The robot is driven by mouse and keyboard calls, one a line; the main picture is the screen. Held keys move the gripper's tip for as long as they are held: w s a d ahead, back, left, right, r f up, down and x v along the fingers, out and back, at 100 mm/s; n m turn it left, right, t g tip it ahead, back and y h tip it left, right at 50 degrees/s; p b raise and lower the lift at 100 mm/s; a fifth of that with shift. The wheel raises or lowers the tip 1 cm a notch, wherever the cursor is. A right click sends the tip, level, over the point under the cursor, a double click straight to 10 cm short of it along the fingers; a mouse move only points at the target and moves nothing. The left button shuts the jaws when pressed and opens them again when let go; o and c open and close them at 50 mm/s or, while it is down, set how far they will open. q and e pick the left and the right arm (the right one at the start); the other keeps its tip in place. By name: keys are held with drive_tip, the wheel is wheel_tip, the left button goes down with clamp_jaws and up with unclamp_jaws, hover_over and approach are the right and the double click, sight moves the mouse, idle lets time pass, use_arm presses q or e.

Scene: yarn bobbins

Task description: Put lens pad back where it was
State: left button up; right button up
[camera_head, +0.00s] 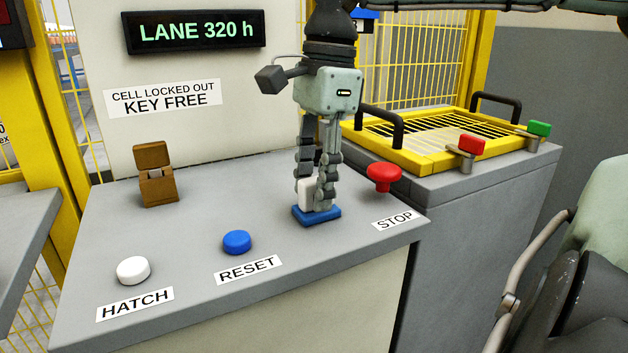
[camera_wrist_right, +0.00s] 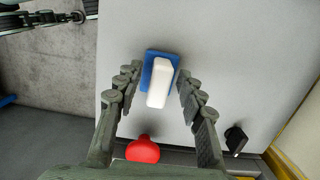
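A white upright block, which I take to be the lens pad (camera_head: 306,194), stands on a small flat blue base (camera_head: 318,216) near the right end of the grey panel. The same white block (camera_wrist_right: 159,82) and blue base (camera_wrist_right: 150,58) show in the right wrist view. My right gripper (camera_head: 318,195) points down over them. Its fingers (camera_wrist_right: 157,85) are apart on either side of the block, with visible gaps. In the head view the fingers partly hide the block. Jointed grey parts (camera_wrist_right: 42,18) at the wrist view's upper left may be my left gripper; its state is unclear.
A red STOP button (camera_head: 384,176) is close right of the gripper. A blue RESET button (camera_head: 237,242), a white HATCH button (camera_head: 133,270) and an open brown box (camera_head: 158,188) stand to the left. A yellow grate with black handles (camera_head: 420,163) lies at right.

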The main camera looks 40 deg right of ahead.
use_arm(q)
drive_tip(key=shift+s+f+p, duration=0.2)
drive_tip(key=shift+s+f, duration=0.05)
drive_tip(key=shift+f, duration=0.4)
drive_tip(key=shift+s+f+p, duration=0.15)
drive_tip(key=shift+s+f, duration=0.1)
drive_tip(key=shift+f, duration=0.4)
use_arm(e)
wheel_tip(320, 180, up, 12)
drive_tip(key=d, duration=0.1)
drive_tip(key=shift+s+d, duration=0.2)
drive_tip(key=shift+s, duration=0.05)
drive_tip(key=shift+c, duration=0.3)
